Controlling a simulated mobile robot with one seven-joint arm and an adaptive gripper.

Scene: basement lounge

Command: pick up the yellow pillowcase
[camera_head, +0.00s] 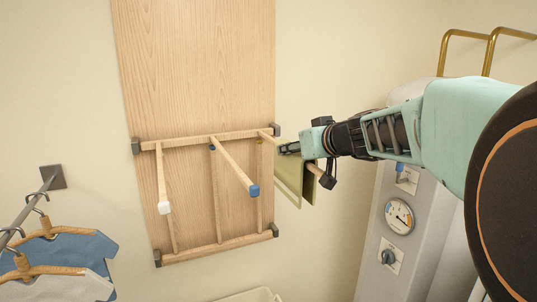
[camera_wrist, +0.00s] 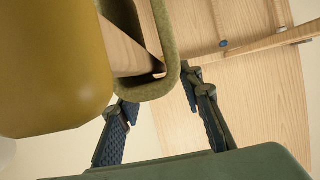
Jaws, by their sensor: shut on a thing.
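The yellow pillowcase (camera_head: 294,186) hangs folded over the right-hand wooden peg (camera_head: 315,170) of the wall rack. In the wrist view the pillowcase (camera_wrist: 172,45) wraps as an olive-yellow loop around the peg (camera_wrist: 125,45), and its broad yellow side fills the left. My gripper (camera_head: 289,148) comes from the right, at the pillowcase's upper part beside the peg. In the wrist view my gripper (camera_wrist: 157,92) has one finger on each side of the loop's folded edge, shut on the cloth. The head view hides the exact contact behind the fingers.
The wooden rack (camera_head: 200,135) has a white-tipped peg (camera_head: 163,190) and a blue-tipped peg (camera_head: 235,170), both bare. Blue and grey garments (camera_head: 65,250) hang on a rail at left. A grey machine (camera_head: 390,265) with dials stands at right. A pale container (camera_head: 250,295) sits below.

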